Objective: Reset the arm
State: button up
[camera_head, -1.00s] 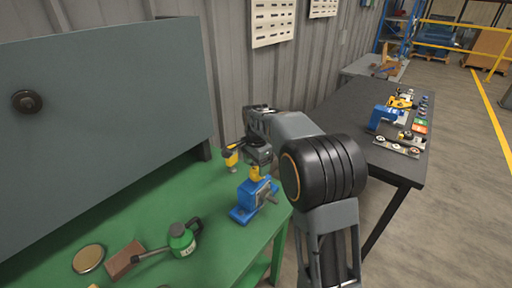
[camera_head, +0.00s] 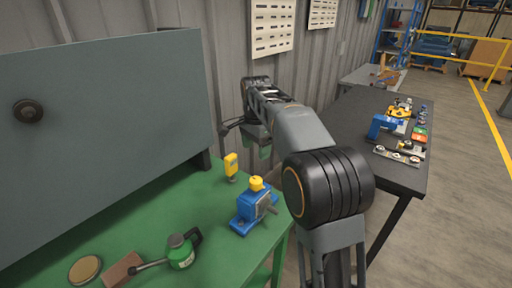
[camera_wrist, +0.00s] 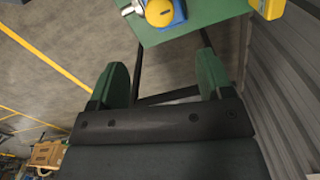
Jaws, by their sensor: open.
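My gripper (camera_head: 248,138) is raised above the back right corner of the green bench (camera_head: 205,225), partly hidden by my arm in the head view. In the wrist view its two green fingers (camera_wrist: 162,82) are wide apart with nothing between them. A blue stand with a yellow top (camera_head: 250,208) is on the bench, below the gripper and apart from it. Its yellow round top also shows at the upper edge of the wrist view (camera_wrist: 160,12). A small yellow upright device (camera_head: 231,166) stands behind the stand; a yellow piece (camera_wrist: 267,8) shows at the wrist view's upper right.
A green oil can (camera_head: 182,252), a brown block (camera_head: 121,270) and a round brassy disc (camera_head: 84,269) lie at the bench front. A dark table (camera_head: 355,125) at right holds a blue device (camera_head: 383,125) and several small parts. The corrugated wall (camera_head: 225,60) is close behind.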

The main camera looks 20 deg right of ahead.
notch_tip(320, 180, down, 4)
jog(key=n, duration=0.4)
jog(key=shift+r, duration=0.2)
jog(key=shift+s+f+n+t, duration=0.3)
jog(key=shift+s+f+n, duration=0.4)
jog(key=shift+s+n, duration=0.4)
jog(key=s+f+n+t, duration=0.1)
jog(key=s+n+t, duration=0.1)
jog(key=s, duration=0.8)
jog(key=s+f+n+t, duration=0.1)
jog(key=s+n, duration=0.4)
jog(key=s, duration=0.6)
jog(key=shift+f+t, duration=0.3)
jog(key=shift+t, duration=0.1)
jog(key=shift+c, duration=0.4)
